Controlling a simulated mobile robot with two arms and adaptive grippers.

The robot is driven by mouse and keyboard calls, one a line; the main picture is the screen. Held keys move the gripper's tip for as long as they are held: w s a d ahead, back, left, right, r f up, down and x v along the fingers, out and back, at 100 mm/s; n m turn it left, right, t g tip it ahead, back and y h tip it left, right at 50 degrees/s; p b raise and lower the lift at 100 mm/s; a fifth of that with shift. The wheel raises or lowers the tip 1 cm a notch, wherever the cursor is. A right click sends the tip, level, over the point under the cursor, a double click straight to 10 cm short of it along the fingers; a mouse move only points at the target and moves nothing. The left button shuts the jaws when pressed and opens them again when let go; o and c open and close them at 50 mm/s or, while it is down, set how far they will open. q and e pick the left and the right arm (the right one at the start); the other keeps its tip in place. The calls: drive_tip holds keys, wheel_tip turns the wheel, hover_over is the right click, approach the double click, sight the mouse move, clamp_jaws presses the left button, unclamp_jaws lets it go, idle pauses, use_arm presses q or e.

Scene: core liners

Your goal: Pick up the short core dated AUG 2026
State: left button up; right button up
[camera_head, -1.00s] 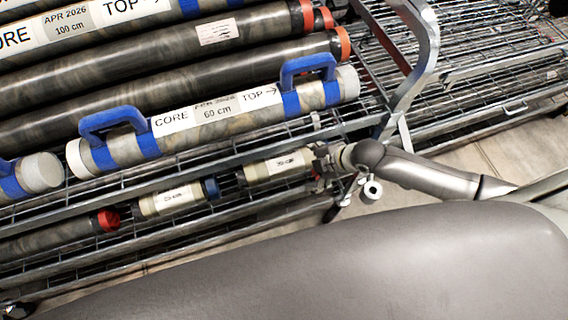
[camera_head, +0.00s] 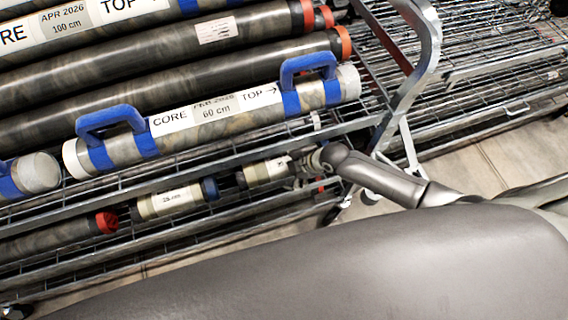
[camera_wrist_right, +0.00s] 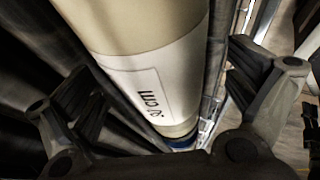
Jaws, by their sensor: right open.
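Two short pale cores with white labels lie on the lower wire shelf in the head view: one at the right (camera_head: 262,172) and one to its left (camera_head: 172,200) with a blue end. Their dates are too small to read. My right gripper (camera_head: 306,163) is at the right end of the right-hand short core and hides that end. In the right wrist view, a pale core (camera_wrist_right: 150,50) with a white label showing "cm" runs between the two open fingers of my right gripper (camera_wrist_right: 160,75). Gaps show beside the core. My left gripper is not in view.
The upper shelf holds a 60 cm core (camera_head: 215,110) with blue handles, dated FEB 2026, and several long dark cores (camera_head: 150,75) behind. A red-ended dark core (camera_head: 60,237) lies lower left. A metal rack post (camera_head: 420,75) stands right of the gripper.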

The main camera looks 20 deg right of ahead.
drive_tip(key=shift+c, duration=0.3)
drive_tip(key=c, duration=1.9)
drive_tip(key=shift+w+r, duration=0.2)
drive_tip(key=shift+c, duration=1)
drive_tip(key=shift+a+r, duration=0.1)
drive_tip(key=shift+r, duration=0.05)
